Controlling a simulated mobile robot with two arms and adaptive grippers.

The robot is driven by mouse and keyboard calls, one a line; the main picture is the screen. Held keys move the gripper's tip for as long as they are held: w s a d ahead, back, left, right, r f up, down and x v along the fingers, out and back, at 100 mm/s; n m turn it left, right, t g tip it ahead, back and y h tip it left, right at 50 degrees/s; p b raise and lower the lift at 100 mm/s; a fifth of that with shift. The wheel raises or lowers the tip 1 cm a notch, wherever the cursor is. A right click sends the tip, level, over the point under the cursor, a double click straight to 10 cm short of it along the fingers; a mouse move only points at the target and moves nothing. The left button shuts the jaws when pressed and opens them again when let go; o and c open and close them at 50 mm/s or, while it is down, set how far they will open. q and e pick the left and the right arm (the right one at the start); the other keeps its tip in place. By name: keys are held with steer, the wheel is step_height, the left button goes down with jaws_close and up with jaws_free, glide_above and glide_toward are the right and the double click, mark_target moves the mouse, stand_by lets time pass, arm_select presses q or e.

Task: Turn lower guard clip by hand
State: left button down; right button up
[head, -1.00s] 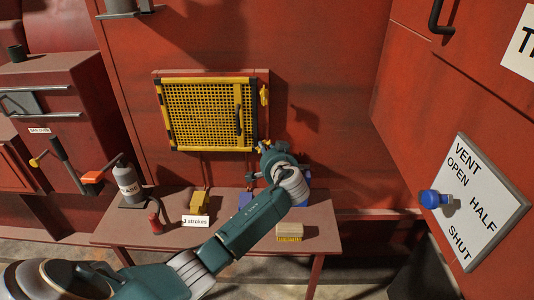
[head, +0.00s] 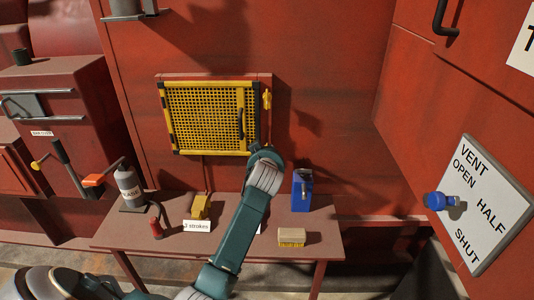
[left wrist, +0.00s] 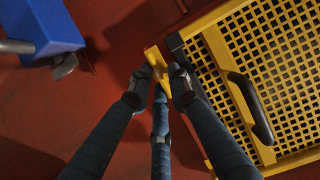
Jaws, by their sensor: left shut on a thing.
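The yellow mesh guard (head: 211,117) is on the red wall, with a dark handle (head: 239,124) on its right side. A yellow upper clip (head: 267,99) stands upright at its right edge. The lower guard clip is hidden behind my left wrist in the head view. In the left wrist view the yellow lower clip (left wrist: 153,56) sits beside the guard's dark corner, tilted in the picture. My left gripper (left wrist: 158,86) is shut on this clip, with fingertips on both sides of it. The right gripper is not in view.
A vent sign (head: 487,205) with a blue knob (head: 437,201) is at right.

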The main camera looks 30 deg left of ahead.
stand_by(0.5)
arm_select(q)
steer(key=c, duration=2)
jaws_free()
steer(key=shift+w+r, duration=0.1)
steer(key=shift+o, duration=1)
steer(key=shift+w, duration=0.15)
steer(key=v, duration=1.1)
